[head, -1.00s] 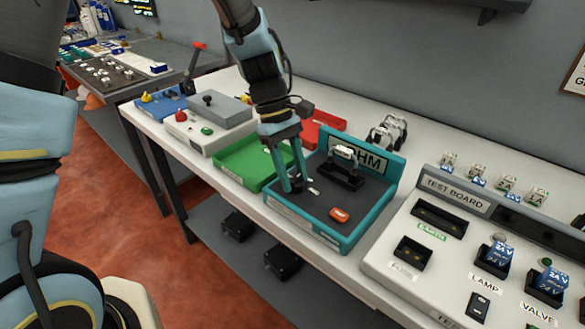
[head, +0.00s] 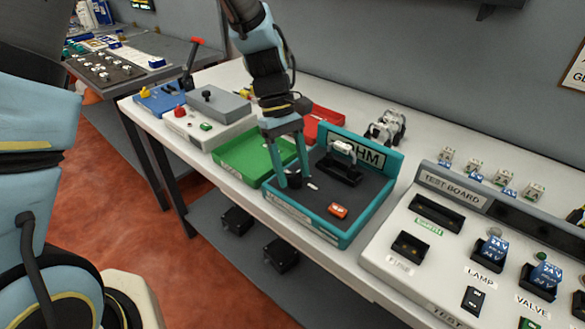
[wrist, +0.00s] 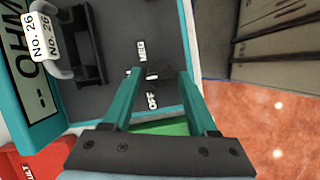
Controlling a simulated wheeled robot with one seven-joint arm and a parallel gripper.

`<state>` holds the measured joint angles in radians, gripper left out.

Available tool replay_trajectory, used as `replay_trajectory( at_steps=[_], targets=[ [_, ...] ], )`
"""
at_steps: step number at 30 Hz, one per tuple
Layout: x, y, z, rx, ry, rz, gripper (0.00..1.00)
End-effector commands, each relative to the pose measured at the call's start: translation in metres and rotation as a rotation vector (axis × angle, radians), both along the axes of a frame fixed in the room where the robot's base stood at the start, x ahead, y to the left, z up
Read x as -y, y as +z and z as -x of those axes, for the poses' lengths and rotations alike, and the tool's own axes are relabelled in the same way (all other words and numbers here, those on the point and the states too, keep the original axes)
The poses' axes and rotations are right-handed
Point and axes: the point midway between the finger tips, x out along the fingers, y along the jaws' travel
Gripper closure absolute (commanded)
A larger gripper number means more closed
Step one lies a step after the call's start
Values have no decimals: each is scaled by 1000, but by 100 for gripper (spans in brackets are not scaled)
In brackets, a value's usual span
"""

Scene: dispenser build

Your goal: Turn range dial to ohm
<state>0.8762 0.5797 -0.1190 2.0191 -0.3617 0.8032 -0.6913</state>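My gripper (head: 295,182) points down over the panel. In the wrist view its two teal fingers (wrist: 158,74) stand apart on either side of the dial, with panel visible between. Which mark the dial points to is too small to tell.
A green tray (head: 240,155) is on the left, a red tray (head: 322,124) behind, and the test board (head: 408,277) on the right.

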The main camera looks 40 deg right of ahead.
Motion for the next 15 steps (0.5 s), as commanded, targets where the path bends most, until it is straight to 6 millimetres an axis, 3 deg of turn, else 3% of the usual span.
replay_trajectory(
  at_steps=[3, 11, 15],
  targets=[
    [0, 0, 0, -1, 1, 0, 27],
    [0, 0, 0, -1, 1, 0, 27],
    [0, 10, -5, 1, 2, 1, 27]
  ],
)
